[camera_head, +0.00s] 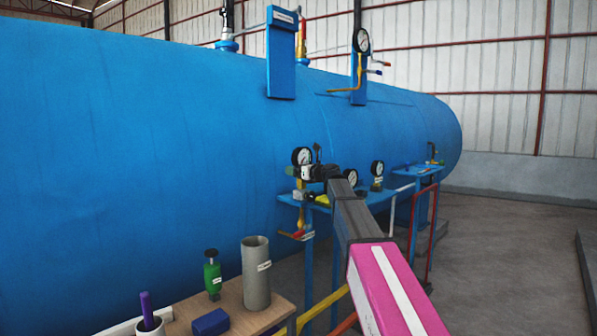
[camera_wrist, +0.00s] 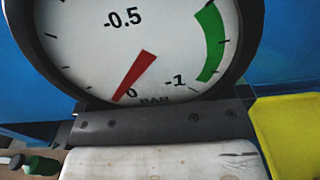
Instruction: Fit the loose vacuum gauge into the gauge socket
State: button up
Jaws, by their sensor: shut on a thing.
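The vacuum gauge (camera_wrist: 150,50) fills the top of the wrist view, with a white face, red needle, green band and dark rim. Its needle points near 0. In the head view, a round gauge (camera_head: 302,156) stands upright at the tip of my gripper (camera_head: 312,172), above the left end of the blue stand. My gripper is shut on the vacuum gauge. Yellow-orange pipework (camera_head: 300,190) is below the gauge in the head view. I cannot make out the gauge socket, or whether the gauge's stem touches anything.
Two more gauges stand to the right, one (camera_head: 350,177) partly behind my arm and one (camera_head: 377,168) beyond. A yellow item (camera_head: 322,199) lies below my gripper. The blue tank (camera_head: 150,150) rises behind. A wooden table (camera_head: 185,312) holds a grey cylinder (camera_head: 256,280) and a green-bodied item (camera_head: 212,277).

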jog(key=shift+f, duration=1.75)
dwell(0.3)
jog(key=o, duration=0.9)
jog(key=shift+c, duration=0.2)
jog(key=shift+s+d, duration=0.1)
jog(key=v, duration=1)
jog(key=shift+s+d, duration=0.2)
